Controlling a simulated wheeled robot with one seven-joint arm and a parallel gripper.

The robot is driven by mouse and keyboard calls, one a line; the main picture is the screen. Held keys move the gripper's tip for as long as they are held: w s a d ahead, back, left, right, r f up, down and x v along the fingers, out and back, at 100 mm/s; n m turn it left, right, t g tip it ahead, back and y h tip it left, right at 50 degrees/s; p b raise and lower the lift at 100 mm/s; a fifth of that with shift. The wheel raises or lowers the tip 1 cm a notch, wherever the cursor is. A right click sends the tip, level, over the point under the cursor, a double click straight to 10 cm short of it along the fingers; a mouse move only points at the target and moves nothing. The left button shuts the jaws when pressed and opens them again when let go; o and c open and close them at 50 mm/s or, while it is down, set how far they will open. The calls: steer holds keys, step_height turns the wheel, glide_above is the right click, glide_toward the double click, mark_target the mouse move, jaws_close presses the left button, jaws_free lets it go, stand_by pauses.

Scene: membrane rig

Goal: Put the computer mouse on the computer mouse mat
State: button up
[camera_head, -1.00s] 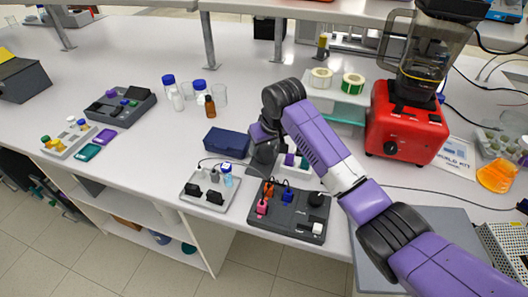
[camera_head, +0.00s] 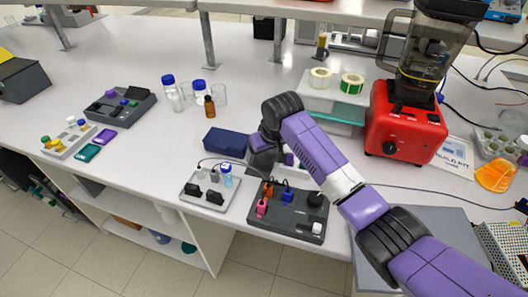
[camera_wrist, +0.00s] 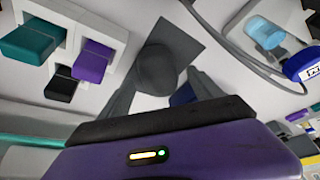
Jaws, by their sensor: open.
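In the wrist view my gripper (camera_wrist: 158,86) is open, its two grey fingers on either side of a dark grey rounded object (camera_wrist: 157,68), which looks like the computer mouse. That object appears to be on a flat dark grey square (camera_wrist: 180,40), which looks like the mat. I cannot tell whether the fingers touch the mouse.
A grey board with switches (camera_head: 205,194) and a black board with coloured plugs (camera_head: 290,213) lie in front. A dark blue case (camera_head: 226,142) is left of my gripper. A thin cable (camera_wrist: 235,58) arcs nearby. Teal (camera_wrist: 30,40) and purple (camera_wrist: 93,60) blocks are close at left.

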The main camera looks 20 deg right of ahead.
steer(key=b+v, duration=0.1)
steer(key=v, duration=1.1)
steer(key=shift+b, duration=0.3)
steer(key=shift+d, duration=0.1)
